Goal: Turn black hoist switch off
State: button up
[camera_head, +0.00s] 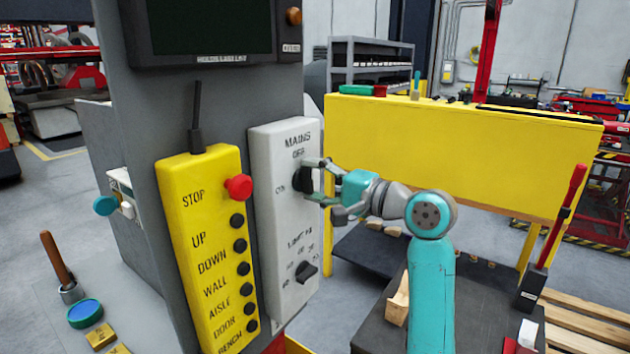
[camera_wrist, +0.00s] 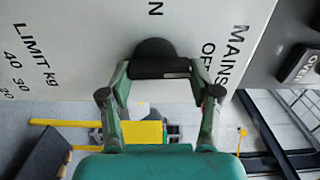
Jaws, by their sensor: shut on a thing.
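The black hoist switch (camera_head: 299,179) is a rotary knob on the light grey panel (camera_head: 265,226), below the words MAINS and OFF and to the right of ON. My gripper (camera_head: 314,181) reaches it from the right, with one finger above and one below. In the wrist view, my gripper (camera_wrist: 160,78) is shut on the black switch (camera_wrist: 158,62), a finger at each end of its bar. The bar runs left to right there, roughly toward the word OFF. I cannot tell which end is its pointer, and the fingers hide its ends.
A second black knob (camera_head: 306,271), marked LIMIT kg, sits lower on the panel. Left of it hangs a yellow pendant (camera_head: 207,255) with a red stop button (camera_head: 238,188) and several black buttons. A dark screen (camera_head: 212,28) is above. A yellow board (camera_head: 450,150) stands behind my arm.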

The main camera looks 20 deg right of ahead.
jog(key=o, duration=1.1)
jog(key=shift+o, duration=0.2)
jog(key=v, duration=1.2)
